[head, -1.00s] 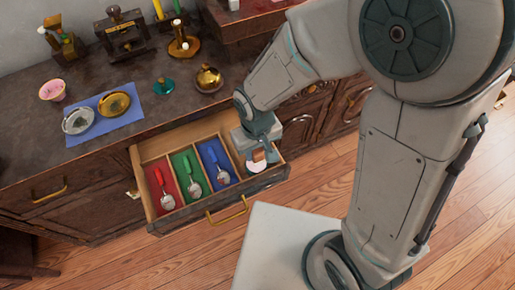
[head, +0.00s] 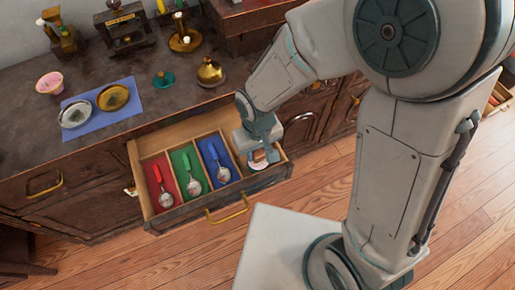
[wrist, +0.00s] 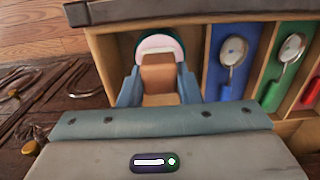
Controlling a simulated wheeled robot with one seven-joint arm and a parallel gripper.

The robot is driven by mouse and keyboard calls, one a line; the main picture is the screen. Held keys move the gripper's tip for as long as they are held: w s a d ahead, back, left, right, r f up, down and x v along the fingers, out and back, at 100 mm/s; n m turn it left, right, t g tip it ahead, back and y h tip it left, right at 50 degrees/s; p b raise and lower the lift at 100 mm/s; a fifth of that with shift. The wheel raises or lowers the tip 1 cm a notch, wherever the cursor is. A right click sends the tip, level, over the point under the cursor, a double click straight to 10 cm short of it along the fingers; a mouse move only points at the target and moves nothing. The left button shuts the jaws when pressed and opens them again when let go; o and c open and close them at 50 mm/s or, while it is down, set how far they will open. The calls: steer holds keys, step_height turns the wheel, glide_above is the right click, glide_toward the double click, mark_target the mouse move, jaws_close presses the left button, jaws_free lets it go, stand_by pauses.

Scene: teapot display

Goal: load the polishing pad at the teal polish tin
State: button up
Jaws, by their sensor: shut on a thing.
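My gripper (head: 262,152) is over the right-hand compartment of the open drawer (head: 178,218). Its two fingers, seen in the wrist view (wrist: 159,88), are shut on a wooden block, which I take as the grip of the polishing pad (wrist: 159,72). A pale pinkish-white round face shows beyond the block, with a dark teal rim around it. I cannot tell whether that rim is the polish tin or part of the pad, nor whether they touch. A small teal item with a knob (head: 163,79) stands on the counter.
Red, green and blue compartments hold a spoon each, the blue one (head: 222,173) nearest my gripper. On the counter are a blue cloth (head: 100,122) with two dishes, a pink bowl (head: 50,82), a brass pot (head: 210,72) and candlesticks (head: 185,38). Wooden floor lies in front.

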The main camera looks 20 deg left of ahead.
steer(key=shift+f+b, duration=0.5)
steer(key=shift+f, duration=0.1)
stand_by(1.3)
step_height(320, 180, up, 7)
steer(key=p, duration=0.5)
steer(key=shift+r+p, duration=0.1)
steer(key=shift+p, duration=0.3)
stand_by(0.6)
